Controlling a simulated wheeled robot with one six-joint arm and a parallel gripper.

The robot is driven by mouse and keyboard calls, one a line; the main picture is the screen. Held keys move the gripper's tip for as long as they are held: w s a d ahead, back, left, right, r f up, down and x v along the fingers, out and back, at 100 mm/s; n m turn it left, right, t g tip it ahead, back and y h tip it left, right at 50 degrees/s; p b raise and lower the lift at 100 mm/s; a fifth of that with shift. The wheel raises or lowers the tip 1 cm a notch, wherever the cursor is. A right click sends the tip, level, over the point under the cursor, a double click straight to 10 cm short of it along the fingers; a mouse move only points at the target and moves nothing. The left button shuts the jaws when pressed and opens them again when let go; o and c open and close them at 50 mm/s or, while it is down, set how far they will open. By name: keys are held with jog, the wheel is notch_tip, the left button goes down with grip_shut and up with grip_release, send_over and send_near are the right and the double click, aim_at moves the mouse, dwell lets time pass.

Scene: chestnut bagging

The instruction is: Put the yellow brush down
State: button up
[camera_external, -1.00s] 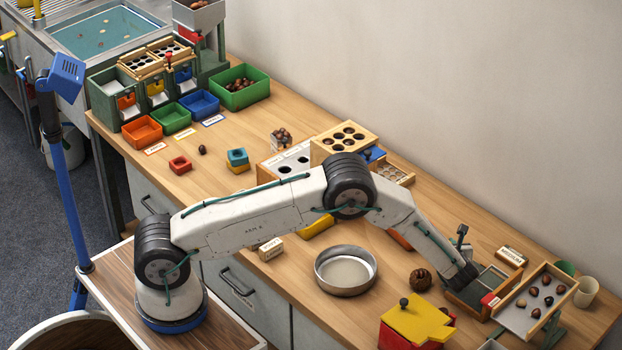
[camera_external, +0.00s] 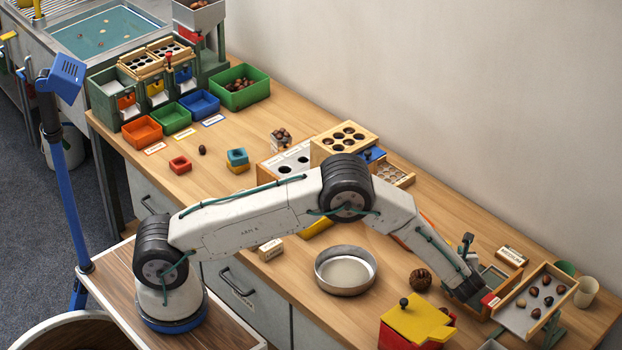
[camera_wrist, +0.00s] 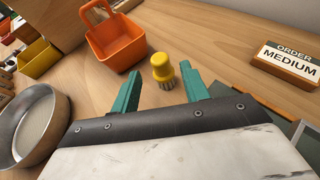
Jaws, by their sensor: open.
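The yellow brush (camera_wrist: 161,67) shows in the wrist view with its rounded yellow handle up and its bristles down. It appears to stand upright on the wooden bench, just beyond and between my fingertips. My gripper (camera_wrist: 159,76) is open, with one teal finger on either side and a visible gap to the brush. In the external view my gripper (camera_external: 467,289) is low over the wood-rimmed tray at the right of the bench. I cannot make out the brush there; the arm may hide it.
An orange basket (camera_wrist: 117,42) stands beyond the brush, left of it. A metal bowl (camera_wrist: 33,122) is at the left, and an "ORDER MEDIUM" sign (camera_wrist: 288,64) at the right. The sloped chestnut tray (camera_external: 515,318) and yellow-lidded box (camera_external: 416,318) flank my gripper in the external view.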

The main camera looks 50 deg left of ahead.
jog(key=s+a+r+n+g, duration=0.2)
jog(key=a+r+n, duration=0.2)
jog(key=a+r, duration=0.3)
jog(key=s+a+r+n+g, duration=0.25)
jog(key=a+r, duration=0.35)
jog(key=r, duration=0.3)
jog(key=s+a+r+n+g+h, duration=0.3)
jog(key=s+a+r+n, duration=0.5)
jog(key=s+a+r, duration=0.4)
jog(key=s+a+r+n+h, duration=0.2)
jog(key=s+n, duration=0.1)
jog(key=s, duration=0.6)
jog(key=s+a+r+n+h, duration=0.1)
jog(key=s+a+r+n, duration=0.15)
jog(key=s, duration=0.55)
jog(key=s+f+n+h, duration=0.2)
jog(key=s+n+h, duration=0.2)
jog(key=s, duration=1.1)
jog(key=shift+s+d+f+n, duration=0.15)
jog(key=shift+d+f+n, duration=0.1)
jog(key=shift+n, duration=0.75)
